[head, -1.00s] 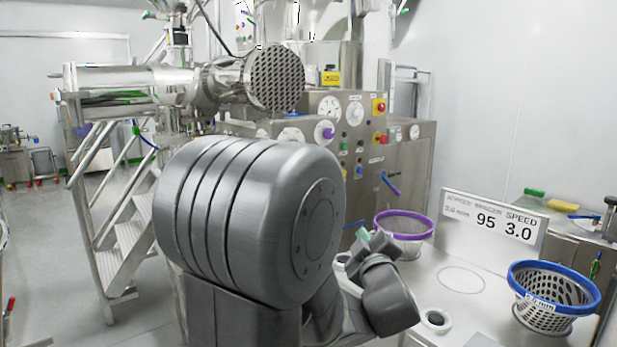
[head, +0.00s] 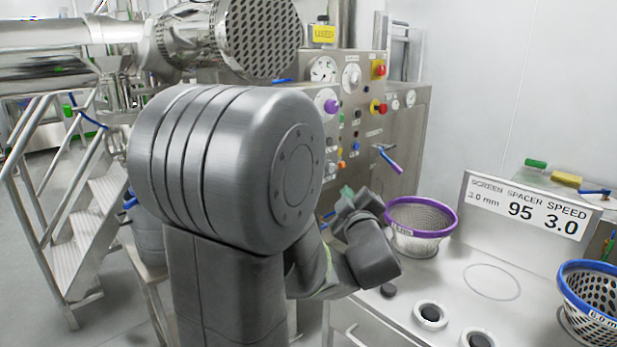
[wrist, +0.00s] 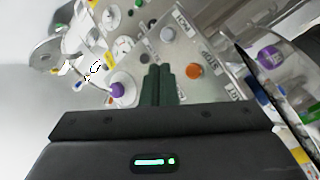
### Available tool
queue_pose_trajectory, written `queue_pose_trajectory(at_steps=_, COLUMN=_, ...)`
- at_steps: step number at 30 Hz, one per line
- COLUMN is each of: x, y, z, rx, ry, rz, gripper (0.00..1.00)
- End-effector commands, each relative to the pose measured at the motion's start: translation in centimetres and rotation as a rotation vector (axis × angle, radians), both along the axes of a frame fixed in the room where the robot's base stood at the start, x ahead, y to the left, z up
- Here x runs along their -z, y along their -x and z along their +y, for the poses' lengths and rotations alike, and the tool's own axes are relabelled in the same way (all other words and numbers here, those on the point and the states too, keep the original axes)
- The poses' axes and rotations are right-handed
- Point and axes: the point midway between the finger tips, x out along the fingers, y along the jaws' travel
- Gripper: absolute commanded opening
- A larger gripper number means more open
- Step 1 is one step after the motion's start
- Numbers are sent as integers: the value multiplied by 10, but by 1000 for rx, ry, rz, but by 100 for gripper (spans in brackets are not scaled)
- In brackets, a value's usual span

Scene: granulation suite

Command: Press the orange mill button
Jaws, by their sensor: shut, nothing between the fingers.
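The orange button (head: 341,166) shows low on the steel control panel in the head view, just above my gripper (head: 347,194). In the wrist view the orange button (wrist: 194,71) is a round cap on the panel, just right of my dark green fingertips (wrist: 159,70). My fingers are shut with nothing between them. They point toward the panel and look apart from the button, though the exact gap cannot be told. Labels are beside the buttons, but the small text is hard to read.
A purple knob (head: 331,106), red buttons (head: 379,107) and a blue button (head: 354,146) are on the same panel. A purple-rimmed basket (head: 420,228) stands on the counter right of my gripper. A ladder (head: 75,225) stands at the left.

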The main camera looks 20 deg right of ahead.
Motion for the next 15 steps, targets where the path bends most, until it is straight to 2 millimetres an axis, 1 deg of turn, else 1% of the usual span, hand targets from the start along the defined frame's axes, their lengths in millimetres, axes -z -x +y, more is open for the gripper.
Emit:
queue_pose_trajectory(at_steps=5, x=0, y=-1, z=0, rx=0, ry=0, rz=0, gripper=0)
queue_pose_trajectory(at_steps=8, x=0, y=-5, z=2, rx=-3, ry=1, rz=-1, gripper=0)
queue_pose_trajectory(at_steps=11, x=-1, y=-14, z=6, rx=-4, ry=2, rz=-1, gripper=0)
queue_pose_trajectory(at_steps=15, x=0, y=-32, z=15, rx=-5, ry=-1, rz=0, gripper=0)
